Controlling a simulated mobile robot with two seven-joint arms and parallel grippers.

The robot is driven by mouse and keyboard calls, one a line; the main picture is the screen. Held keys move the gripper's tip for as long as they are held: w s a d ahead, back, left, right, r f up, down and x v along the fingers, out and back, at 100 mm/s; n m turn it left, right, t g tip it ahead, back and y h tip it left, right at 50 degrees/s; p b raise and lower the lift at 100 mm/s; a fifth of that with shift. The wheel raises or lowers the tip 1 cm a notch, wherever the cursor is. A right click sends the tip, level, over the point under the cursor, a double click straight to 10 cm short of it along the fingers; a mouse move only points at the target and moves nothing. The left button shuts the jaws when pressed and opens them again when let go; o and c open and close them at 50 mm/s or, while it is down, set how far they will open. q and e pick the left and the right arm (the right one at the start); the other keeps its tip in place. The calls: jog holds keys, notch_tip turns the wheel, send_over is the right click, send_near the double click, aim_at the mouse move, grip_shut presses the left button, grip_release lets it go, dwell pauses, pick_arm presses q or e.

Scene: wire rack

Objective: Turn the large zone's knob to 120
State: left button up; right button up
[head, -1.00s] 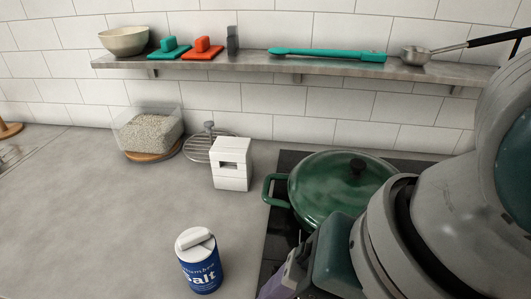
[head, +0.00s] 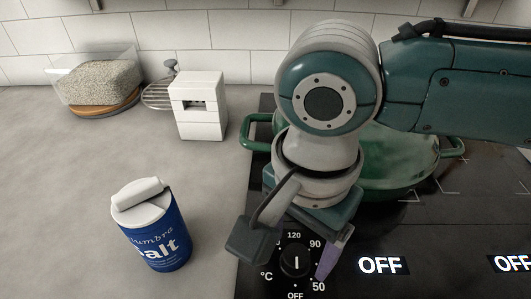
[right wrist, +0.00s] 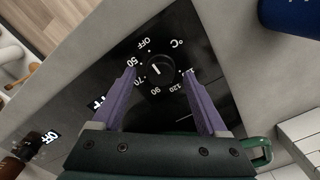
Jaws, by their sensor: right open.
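A round black knob (head: 296,262) sits on the black hob's front left, inside a ring of white temperature marks. The ring reads OFF at the bottom, 50 and 90 on the right, and 120 at the top. The knob (right wrist: 160,68) has a short white line; I cannot tell for certain which mark it points at. My right gripper (right wrist: 160,84) is open, with its purple fingers apart on either side of the knob. My left gripper is out of view.
A green lidded pot (head: 400,165) stands on the hob behind my right arm. A blue salt canister (head: 158,235) and a white block-shaped item (head: 200,105) stand on the grey counter at left. OFF displays (head: 380,265) lie right of the knob.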

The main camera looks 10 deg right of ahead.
jog(key=shift+f, duration=0.75)
grip_shut()
